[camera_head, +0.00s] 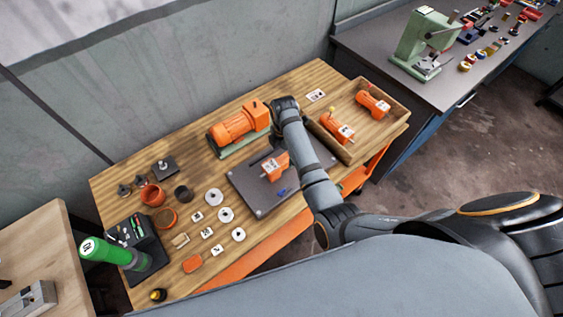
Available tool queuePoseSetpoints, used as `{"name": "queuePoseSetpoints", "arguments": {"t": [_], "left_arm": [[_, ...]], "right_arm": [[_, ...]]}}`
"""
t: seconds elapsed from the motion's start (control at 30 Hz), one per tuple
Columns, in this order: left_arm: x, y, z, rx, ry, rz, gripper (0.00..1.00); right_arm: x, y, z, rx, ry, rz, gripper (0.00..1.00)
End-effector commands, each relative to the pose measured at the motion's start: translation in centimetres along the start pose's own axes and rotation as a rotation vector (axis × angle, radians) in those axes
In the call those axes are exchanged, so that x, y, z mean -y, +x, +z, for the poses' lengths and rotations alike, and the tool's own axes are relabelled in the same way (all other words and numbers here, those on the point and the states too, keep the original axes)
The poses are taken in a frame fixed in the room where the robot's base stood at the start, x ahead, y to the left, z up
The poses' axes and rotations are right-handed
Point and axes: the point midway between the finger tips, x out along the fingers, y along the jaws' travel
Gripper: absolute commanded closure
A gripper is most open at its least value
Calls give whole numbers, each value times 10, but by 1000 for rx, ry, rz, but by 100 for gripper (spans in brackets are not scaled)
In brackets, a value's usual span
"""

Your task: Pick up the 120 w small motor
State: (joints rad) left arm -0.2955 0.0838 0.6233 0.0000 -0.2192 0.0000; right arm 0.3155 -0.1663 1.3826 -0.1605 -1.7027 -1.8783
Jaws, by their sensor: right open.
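Several orange motors are in view. A small one (274,168) lies on the dark mat (245,190). Two more, one nearer (337,128) and one farther (374,104), lie in the wooden tray (384,133). I cannot read any label to tell which is 120 w. My right arm reaches across the table between the mat and the tray. My right gripper (264,154) shows only as a small dark shape beside the motor on the mat, largely hidden by my arm. It is open, with no motor seen held. My left gripper is not in view.
A larger orange motor (238,124) stands on a green base behind the mat. Discs, rings and small parts fill the table's left side, with a green cylinder (103,251) at its edge. A grey bench (385,52) with a green press (424,42) stands at the back right.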

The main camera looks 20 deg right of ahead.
Motion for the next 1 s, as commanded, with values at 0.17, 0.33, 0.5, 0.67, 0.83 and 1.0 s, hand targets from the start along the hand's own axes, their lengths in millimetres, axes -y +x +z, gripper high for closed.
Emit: {"name": "queuePoseSetpoints", "arguments": {"t": [0.17, 0.33, 0.5, 0.67, 0.83, 1.0], "left_arm": [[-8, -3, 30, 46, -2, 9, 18], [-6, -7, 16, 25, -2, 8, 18], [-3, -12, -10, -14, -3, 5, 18], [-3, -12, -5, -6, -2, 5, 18], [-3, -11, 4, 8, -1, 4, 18], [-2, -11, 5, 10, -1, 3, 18]], "right_arm": [[0, 16, 0, 0, 1, 2, 25], [0, 24, -1, -1, 0, 0, 25], [-1, 54, -4, -1, 2, -1, 25], [-1, 68, -4, -1, 2, 1, 25], [-1, 68, -4, -1, 2, 3, 25], [-1, 68, -4, -1, 2, 2, 45]]}}
